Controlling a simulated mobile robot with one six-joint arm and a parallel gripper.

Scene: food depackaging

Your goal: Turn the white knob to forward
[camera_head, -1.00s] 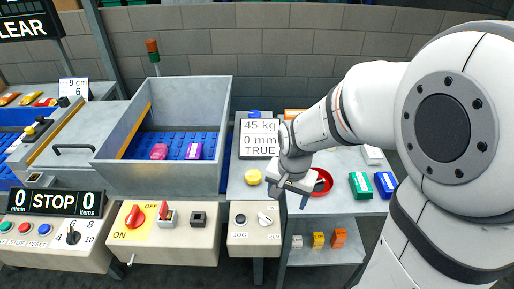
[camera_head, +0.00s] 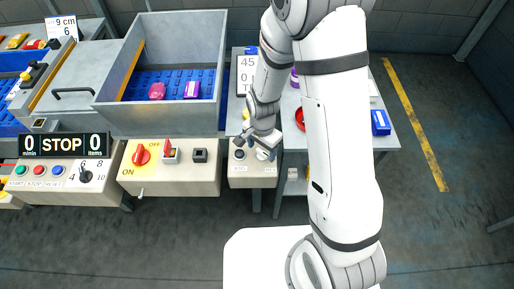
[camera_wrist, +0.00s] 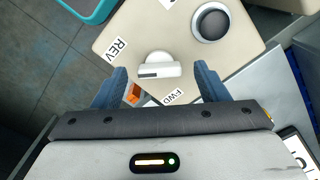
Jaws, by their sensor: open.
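The white knob (camera_wrist: 159,66) sits on the beige control box (camera_wrist: 125,28). The wrist view shows its bar lying roughly crosswise, with a dark mark on its face. A REV label (camera_wrist: 117,50) is at its upper left and an FWD label (camera_wrist: 173,97) is below it. I cannot tell exactly which way the knob points. My gripper (camera_wrist: 160,73) is open, with one blue finger on each side of the knob in the picture and a gap on both sides. In the head view my gripper (camera_head: 256,148) is over the box, and the knob (camera_head: 262,154) is partly hidden by it.
A black round button (camera_wrist: 211,22) stands beside the knob on the same box. To the left is a panel with a red rotary switch (camera_head: 141,154). A grey bin (camera_head: 205,107) stands behind it, and a table (camera_head: 388,140) with a blue pack (camera_head: 381,122) is at right.

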